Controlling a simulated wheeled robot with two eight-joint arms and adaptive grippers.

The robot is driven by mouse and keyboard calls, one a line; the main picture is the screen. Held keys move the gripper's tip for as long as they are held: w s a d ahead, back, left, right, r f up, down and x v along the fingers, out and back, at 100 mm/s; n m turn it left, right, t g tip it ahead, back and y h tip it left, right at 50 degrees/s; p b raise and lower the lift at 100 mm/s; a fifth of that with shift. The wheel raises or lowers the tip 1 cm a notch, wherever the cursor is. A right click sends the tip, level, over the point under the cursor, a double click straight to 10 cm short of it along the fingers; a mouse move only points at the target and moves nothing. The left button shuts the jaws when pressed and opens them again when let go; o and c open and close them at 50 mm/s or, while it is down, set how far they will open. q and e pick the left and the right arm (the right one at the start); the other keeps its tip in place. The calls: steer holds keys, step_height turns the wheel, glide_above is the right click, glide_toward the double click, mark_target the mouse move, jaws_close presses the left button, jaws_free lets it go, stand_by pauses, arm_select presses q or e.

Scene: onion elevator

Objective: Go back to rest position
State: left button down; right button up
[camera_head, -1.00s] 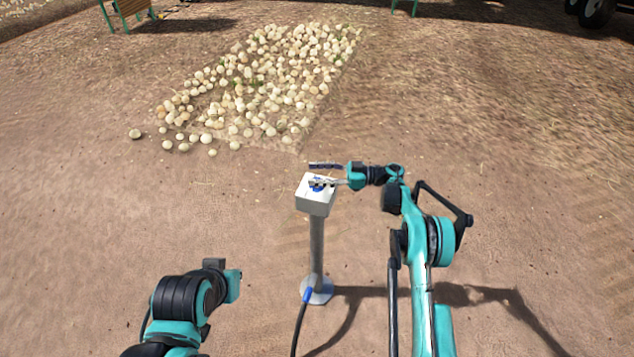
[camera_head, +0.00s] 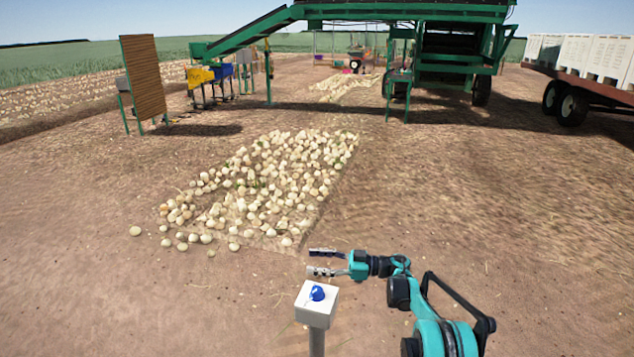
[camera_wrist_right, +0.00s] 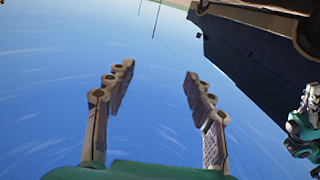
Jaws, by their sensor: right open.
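A white box (camera_head: 316,312) on a grey post (camera_head: 317,345) stands in front of me in the head view, with a blue knob (camera_head: 317,293) on its top. My right gripper (camera_head: 313,261) is open and empty. It shows just above the knob in the picture, apart from it, with its fingers pointing left. In the right wrist view its two fingers (camera_wrist_right: 158,88) are spread with nothing between them, against a blue streaked background. My left gripper is out of view.
A pile of onions (camera_head: 270,185) lies on bare ground beyond the post. Farther back are a green elevator machine (camera_head: 440,45), a brown slatted panel (camera_head: 144,78) and a trailer (camera_head: 590,78) with white crates (camera_head: 610,58). The ground right of the pile is clear.

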steer(key=w+d+r+m+t+h, duration=0.1)
steer(key=w+d+r+m+t, duration=0.15)
steer(key=r+t, duration=0.6)
steer(key=w+d+r+m+t, duration=0.2)
steer(key=r+m+t, duration=0.15)
steer(key=r, duration=1.05)
steer(key=s+d+r+m+t+h, duration=0.65)
steer(key=d+r+m+h, duration=0.2)
steer(key=d+h, duration=0.35)
steer(key=s+d+f+m+g+h, duration=0.2)
steer(key=s+d+f+g+h, duration=0.15)
steer(key=s+f, duration=0.35)
steer(key=s+d+f+m+g+h, duration=0.2)
steer(key=s+f+h, duration=0.25)
steer(key=s, duration=0.45)
steer(key=s+a+f+g+y, duration=0.1)
steer(key=s+a+f+g, duration=0.1)
steer(key=s+f, duration=0.7)
steer(key=s+a+f+n+g+y, duration=0.1)
steer(key=s+a+f+g, duration=0.1)
steer(key=s+f+g, duration=0.3)
steer(key=s+f, duration=0.4)
steer(key=s, duration=0.4)
steer(key=shift+s+a+f+y, duration=0.15)
steer(key=shift+s+f+y, duration=0.15)
steer(key=shift+s+f, duration=0.1)
